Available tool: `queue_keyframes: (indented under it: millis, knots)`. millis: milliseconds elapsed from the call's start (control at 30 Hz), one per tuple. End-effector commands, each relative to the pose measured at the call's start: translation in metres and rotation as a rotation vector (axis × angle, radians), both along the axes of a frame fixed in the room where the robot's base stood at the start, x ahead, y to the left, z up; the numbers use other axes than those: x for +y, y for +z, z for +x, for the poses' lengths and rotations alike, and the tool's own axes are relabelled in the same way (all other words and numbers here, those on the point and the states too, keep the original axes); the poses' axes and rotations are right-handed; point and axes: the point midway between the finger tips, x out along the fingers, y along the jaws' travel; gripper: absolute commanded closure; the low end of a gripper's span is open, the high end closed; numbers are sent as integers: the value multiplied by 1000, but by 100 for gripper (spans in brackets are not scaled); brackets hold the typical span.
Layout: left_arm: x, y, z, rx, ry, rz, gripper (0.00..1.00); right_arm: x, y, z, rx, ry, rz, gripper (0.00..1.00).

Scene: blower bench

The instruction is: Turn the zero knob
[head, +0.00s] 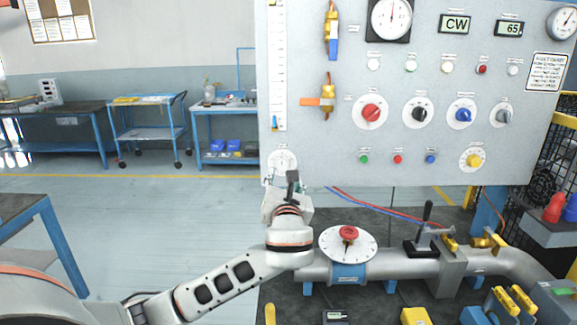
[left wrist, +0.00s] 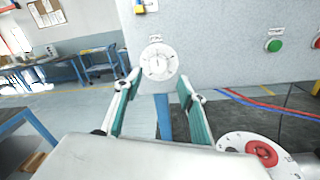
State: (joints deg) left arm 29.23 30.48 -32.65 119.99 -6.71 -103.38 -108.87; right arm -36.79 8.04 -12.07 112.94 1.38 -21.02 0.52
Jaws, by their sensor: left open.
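A small white knob on a white round dial, which I take to be the zero knob (head: 281,160), sits at the lower left corner of the grey panel (head: 330,160). Its label is too small to read. My left gripper (head: 287,182) is just below and in front of it in the head view, hiding the dial's lower edge. In the left wrist view the dial (left wrist: 158,62) appears beyond and between the two open fingertips (left wrist: 158,82). The fingers are empty, and no contact with the knob shows. My right gripper is not in view.
The panel also carries red (head: 371,112), black (head: 418,112), blue (head: 462,113) and yellow (head: 473,160) knobs. Below stands a pipe with a white disc and red knob (head: 349,233) and a black lever (head: 426,212). Red and blue hoses (head: 370,203) run right of the gripper. Floor left is open.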

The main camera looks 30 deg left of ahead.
Motion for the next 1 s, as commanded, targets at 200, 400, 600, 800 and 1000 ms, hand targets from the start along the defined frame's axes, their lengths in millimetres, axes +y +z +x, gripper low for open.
queue_keyframes:
  millis: [200, 400, 600, 800, 1000]
  knots:
    - [20, 0, 27, 0, 4, 1, 60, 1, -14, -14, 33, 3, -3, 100]
    - [34, 0, 48, -1, 1, -2, 60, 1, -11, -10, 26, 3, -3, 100]
    - [40, -1, 57, 0, 1, -4, 60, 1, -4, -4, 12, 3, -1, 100]
    - [40, -1, 57, 0, 1, -4, 60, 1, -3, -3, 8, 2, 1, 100]
    - [40, -1, 57, 0, 1, -4, 98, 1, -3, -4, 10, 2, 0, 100]
